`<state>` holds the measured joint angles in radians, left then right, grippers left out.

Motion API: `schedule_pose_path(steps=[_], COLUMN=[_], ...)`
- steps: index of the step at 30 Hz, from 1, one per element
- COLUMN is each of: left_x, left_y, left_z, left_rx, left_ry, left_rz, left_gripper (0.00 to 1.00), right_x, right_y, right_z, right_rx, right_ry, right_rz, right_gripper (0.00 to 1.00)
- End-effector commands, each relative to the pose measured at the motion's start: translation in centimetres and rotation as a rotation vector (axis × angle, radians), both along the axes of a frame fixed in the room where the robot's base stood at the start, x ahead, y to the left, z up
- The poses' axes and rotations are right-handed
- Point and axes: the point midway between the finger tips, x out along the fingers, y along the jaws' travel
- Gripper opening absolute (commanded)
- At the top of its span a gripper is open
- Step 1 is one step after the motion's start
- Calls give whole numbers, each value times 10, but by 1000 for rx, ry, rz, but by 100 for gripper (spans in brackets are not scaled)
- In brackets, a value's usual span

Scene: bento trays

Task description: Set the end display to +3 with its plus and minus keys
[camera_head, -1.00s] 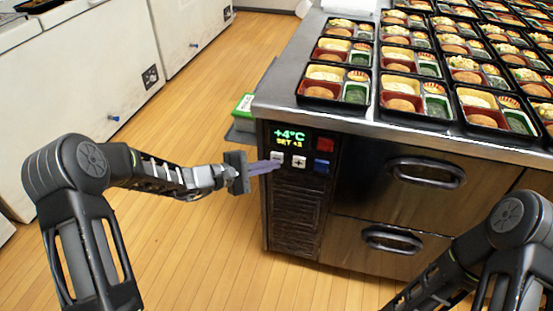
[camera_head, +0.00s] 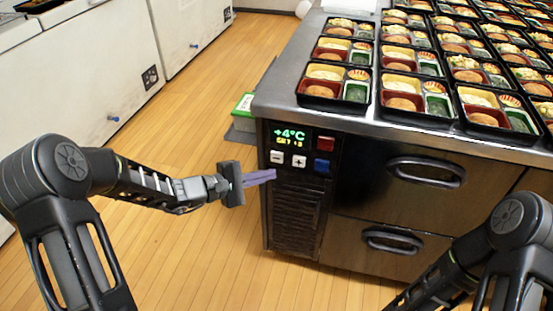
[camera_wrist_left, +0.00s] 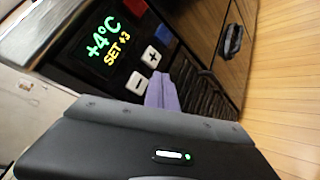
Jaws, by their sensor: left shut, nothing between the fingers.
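The end display (camera_head: 289,137) on the counter's end panel reads +4°C in green with a yellow SET line below. In the left wrist view the display (camera_wrist_left: 105,42) reads +4°C and SET +3. Below it sit the white minus key (camera_head: 277,157) and the white plus key (camera_head: 299,161); the wrist view shows the minus key (camera_wrist_left: 136,83) and plus key (camera_wrist_left: 151,57) uncovered. My left gripper (camera_head: 274,175) is shut and empty, its purple fingers below and left of the keys, apart from them. My right gripper is out of view; only its arm shows at lower right.
A red button (camera_head: 326,144) and a blue button (camera_head: 321,166) sit right of the keys. Drawers with protruding handles (camera_head: 427,172) fill the counter front. Bento trays (camera_head: 333,86) cover the steel top. A green-topped box (camera_head: 244,104) stands left of the counter. Open floor lies left.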

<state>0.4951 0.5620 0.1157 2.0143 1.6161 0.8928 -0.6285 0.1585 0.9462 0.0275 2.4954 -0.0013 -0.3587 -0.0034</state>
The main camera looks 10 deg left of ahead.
Motion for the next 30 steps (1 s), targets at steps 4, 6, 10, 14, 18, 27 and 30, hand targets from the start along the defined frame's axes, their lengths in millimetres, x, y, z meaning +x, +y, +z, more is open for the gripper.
schedule_pose_path(steps=[4, 6, 10, 14, 18, 27, 30], left_x=[-14, -18, -20, -20, -20, -20, -20], left_y=[2, 2, 2, 2, 2, 2, 2], left_z=[-1, 0, 0, 0, 0, 0, 0], left_rx=[0, 1, 2, 1, 1, 1, 1], left_ry=[1, 0, 0, -1, -1, -1, -1], left_rz=[2, 2, 1, 1, 1, 1, 1], left_gripper=[0, 0, 0, 0, 0, 0, 0], right_x=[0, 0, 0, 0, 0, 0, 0], right_y=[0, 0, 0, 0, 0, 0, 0], right_z=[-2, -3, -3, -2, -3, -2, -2], right_rx=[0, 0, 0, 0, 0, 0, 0], right_ry=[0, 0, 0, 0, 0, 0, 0], right_rz=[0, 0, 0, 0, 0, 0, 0], right_gripper=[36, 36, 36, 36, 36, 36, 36])
